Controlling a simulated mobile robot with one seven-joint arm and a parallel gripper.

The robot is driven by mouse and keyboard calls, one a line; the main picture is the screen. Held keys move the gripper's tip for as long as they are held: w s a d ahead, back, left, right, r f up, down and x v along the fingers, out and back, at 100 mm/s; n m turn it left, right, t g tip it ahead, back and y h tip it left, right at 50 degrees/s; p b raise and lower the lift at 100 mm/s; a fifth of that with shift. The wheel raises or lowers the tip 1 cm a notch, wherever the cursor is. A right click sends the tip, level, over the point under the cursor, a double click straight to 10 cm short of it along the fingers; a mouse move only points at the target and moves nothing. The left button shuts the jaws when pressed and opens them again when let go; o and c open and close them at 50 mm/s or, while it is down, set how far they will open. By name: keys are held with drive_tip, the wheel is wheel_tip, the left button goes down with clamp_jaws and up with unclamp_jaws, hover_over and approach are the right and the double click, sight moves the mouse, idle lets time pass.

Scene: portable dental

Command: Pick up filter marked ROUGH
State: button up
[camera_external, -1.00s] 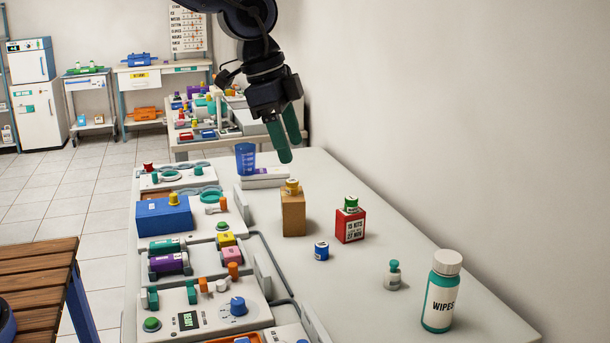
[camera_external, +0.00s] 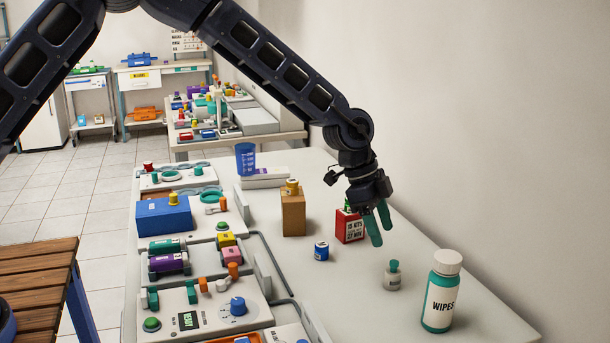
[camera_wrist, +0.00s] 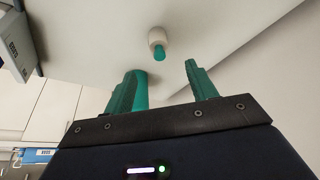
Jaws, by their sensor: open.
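No marking ROUGH can be read in either view. A small grey bottle-shaped piece with a teal top (camera_external: 392,276) stands upright on the bench, and a small blue cylinder with a pale label (camera_external: 321,251) stands to its left. My gripper (camera_external: 382,237) is open and empty, above the bench and short of the grey piece. In the wrist view, a pale piece with a teal end (camera_wrist: 157,42), apparently the same grey one, shows beyond and between the spread teal fingers (camera_wrist: 161,67), apart from them.
A red box (camera_external: 348,228) is partly hidden behind my gripper. A brown box (camera_external: 293,213) stands to its left, and a WIPES bottle (camera_external: 441,292) stands at right. Device panels (camera_external: 205,306) with several coloured parts line the left side. The wall borders the right.

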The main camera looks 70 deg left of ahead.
sight(393, 266)
drive_tip(key=x, duration=1.1)
drive_tip(key=shift+d+f, duration=0.15)
drive_tip(key=shift+f, duration=0.15)
drive_tip(key=shift+c, duration=0.5)
drive_tip(key=c, duration=1)
